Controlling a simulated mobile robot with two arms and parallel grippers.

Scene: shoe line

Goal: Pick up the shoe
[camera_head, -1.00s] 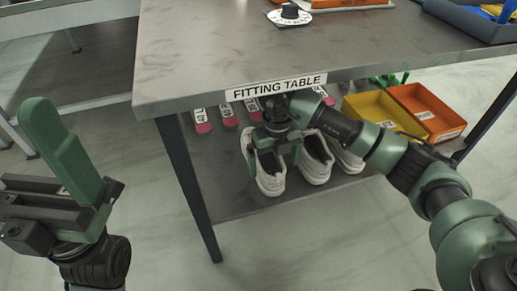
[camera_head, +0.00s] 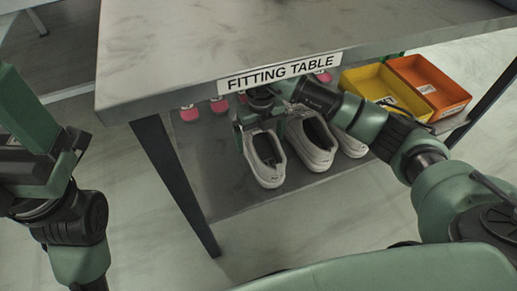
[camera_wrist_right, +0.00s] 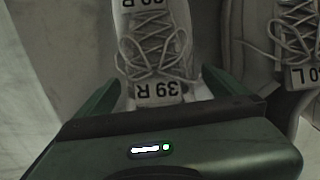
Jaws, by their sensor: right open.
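Several white lace-up shoes stand in a row on the lower shelf of the fitting table. My right gripper (camera_head: 262,130) is open at the leftmost shoe (camera_head: 266,172), with a finger on each side of it. In the right wrist view this shoe (camera_wrist_right: 153,50) has white laces and a tag reading 39 R, and it lies between the open green fingers. I cannot tell whether they touch it. A second shoe (camera_wrist_right: 285,30) shows at the right there, with a tag ending in L. My left gripper (camera_head: 30,135) is at the left edge, partly cut off, away from the shoes.
The fitting table top (camera_head: 200,50) overhangs the shelf (camera_head: 215,185). A table leg (camera_head: 175,185) stands left of the shoes. A yellow bin (camera_head: 388,90) and an orange bin (camera_head: 435,85) sit at the right. Pink-ended labelled items (camera_head: 220,105) lie behind the shoes.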

